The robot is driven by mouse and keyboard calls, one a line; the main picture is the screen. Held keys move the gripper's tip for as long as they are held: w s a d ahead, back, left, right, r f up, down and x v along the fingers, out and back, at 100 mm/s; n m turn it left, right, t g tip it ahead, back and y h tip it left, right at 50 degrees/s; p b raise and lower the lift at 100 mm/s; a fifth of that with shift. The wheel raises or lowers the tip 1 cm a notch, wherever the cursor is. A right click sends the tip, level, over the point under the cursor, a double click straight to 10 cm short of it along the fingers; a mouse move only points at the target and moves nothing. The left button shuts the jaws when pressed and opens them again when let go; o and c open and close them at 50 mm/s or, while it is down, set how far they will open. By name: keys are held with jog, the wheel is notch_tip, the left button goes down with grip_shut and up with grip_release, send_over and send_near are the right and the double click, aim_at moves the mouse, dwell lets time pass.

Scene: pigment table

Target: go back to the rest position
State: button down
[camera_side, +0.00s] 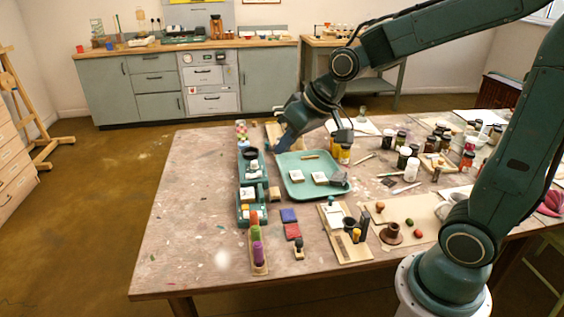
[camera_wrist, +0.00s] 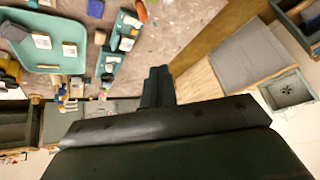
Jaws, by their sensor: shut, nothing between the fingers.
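My gripper (camera_side: 280,148) is shut and empty. In the side view it hangs above the far part of the work table, between the teal tray (camera_side: 291,189) and the row of teal bins (camera_side: 243,180). In the wrist view the closed fingers (camera_wrist: 158,88) point out past the table edge toward the floor and cabinets. The wrist view also shows the tray at its upper left and the bins near its top middle. No rest position is marked in either view.
White-topped blocks (camera_side: 320,177) sit in the tray. Several jars (camera_side: 404,157) crowd the table's right part. A wooden rack of coloured pieces (camera_side: 258,245) stands at the front. The table's left side (camera_side: 190,220) is mostly clear.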

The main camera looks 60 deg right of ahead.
jog(key=s+r, duration=0.1)
jog(key=s, duration=0.8)
jog(key=s+r+h, duration=0.1)
jog(key=s+r, duration=0.1)
jog(key=s, duration=0.7)
jog(key=shift+s+r+n+g, duration=0.25)
jog(key=shift+n+g, duration=0.05)
jog(key=shift+g, duration=0.1)
